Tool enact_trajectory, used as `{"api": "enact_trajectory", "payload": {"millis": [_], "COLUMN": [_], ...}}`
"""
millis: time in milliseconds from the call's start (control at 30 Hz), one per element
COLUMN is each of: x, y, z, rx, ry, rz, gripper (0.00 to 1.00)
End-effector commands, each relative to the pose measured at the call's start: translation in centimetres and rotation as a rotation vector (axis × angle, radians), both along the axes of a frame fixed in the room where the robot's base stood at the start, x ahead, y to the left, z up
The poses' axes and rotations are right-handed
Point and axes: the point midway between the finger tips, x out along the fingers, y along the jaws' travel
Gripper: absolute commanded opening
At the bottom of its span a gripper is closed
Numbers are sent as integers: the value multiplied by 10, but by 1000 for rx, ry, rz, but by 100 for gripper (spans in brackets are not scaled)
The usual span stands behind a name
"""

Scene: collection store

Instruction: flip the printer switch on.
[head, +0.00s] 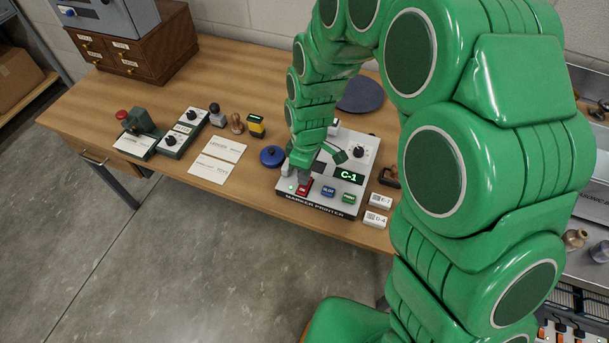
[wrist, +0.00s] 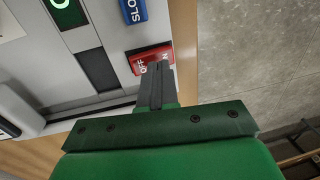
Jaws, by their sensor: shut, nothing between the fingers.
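The marker printer (head: 322,209) is a light grey box on the wooden table, with a green-lit display (head: 349,177) reading C-1. Its red rocker switch (head: 302,190) is at the front left corner. In the wrist view the red switch (wrist: 140,66) shows OFF and ON lettering, and its near part is hidden by my fingers. My gripper (head: 301,178) is shut and empty, with its fingertips (wrist: 158,66) right at the switch, by the ON lettering. I cannot tell whether they touch it. A small green light (head: 291,187) shows left of the switch.
A blue rocker (head: 328,192) and a green one (head: 348,198) sit right of the red switch. A blue round pad (head: 272,156) stands close on the left. Label blocks (head: 380,200) lie on the right. Stamps and cards stand farther left. The table's front edge is close to the printer.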

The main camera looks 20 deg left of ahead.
Motion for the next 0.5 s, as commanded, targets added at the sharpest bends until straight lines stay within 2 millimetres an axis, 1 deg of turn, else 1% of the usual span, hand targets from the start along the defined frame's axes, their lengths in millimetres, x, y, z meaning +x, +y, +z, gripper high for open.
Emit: {"api": "enact_trajectory", "payload": {"millis": [500], "x": [-13], "y": [0], "z": [70], "rx": [2], "ry": [-3], "rz": [0], "gripper": [0]}}
